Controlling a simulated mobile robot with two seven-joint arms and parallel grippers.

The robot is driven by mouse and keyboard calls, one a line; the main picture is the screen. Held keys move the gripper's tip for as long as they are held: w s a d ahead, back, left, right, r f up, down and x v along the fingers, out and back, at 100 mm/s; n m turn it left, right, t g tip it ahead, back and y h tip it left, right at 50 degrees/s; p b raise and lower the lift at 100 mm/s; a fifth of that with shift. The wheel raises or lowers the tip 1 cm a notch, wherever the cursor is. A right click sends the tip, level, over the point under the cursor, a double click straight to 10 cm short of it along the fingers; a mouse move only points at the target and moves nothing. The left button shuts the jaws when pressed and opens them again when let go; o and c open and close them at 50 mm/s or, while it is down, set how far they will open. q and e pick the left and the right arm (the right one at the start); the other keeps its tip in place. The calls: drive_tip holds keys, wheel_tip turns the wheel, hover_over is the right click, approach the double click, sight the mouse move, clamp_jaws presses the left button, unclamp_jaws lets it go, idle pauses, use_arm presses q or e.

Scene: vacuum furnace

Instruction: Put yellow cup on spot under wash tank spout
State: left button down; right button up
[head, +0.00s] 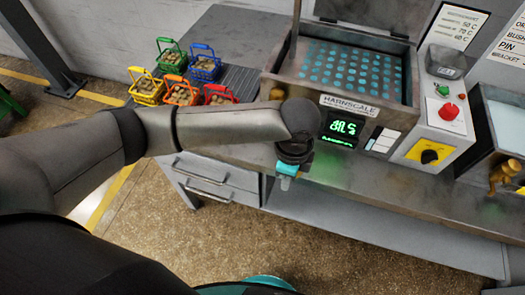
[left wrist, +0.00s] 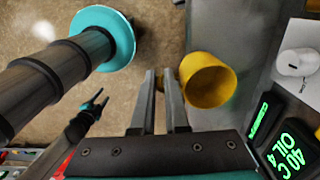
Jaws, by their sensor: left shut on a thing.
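The yellow cup (left wrist: 209,80) shows in the left wrist view, just right of my left gripper's fingers (left wrist: 166,78). The fingers are shut on a small yellow part at its side, which looks like its handle. In the head view my left gripper (head: 286,178) is in front of the bench edge, and the cup is hidden there. A brass-coloured, tap-like fitting (head: 505,173) is at the front of the right-hand tank (head: 503,112); the spot under it is not clear. A small dark pronged thing (left wrist: 94,104) in the left wrist view may be my right gripper.
Several coloured baskets (head: 182,92) stand on the bench at the left. The tank with a dotted blue panel (head: 352,75) stands behind a green display (head: 343,128). The bench front strip (head: 400,190) is clear.

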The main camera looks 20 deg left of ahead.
use_arm(q)
drive_tip(key=w+a, duration=0.3)
drive_tip(key=a, duration=0.2)
drive_tip(key=w+a+f, duration=0.1)
drive_tip(key=w+a, duration=0.1)
drive_tip(key=shift+w+a, duration=0.25)
drive_tip(key=shift+w, duration=0.1)
drive_tip(key=shift+f, duration=0.25)
drive_tip(key=shift+f, duration=0.1)
drive_tip(key=c, duration=0.9)
unclamp_jaws()
wheel_tip(320, 180, up, 12)
drive_tip(key=shift+r+p, duration=0.15)
drive_tip(key=shift+p, duration=0.5)
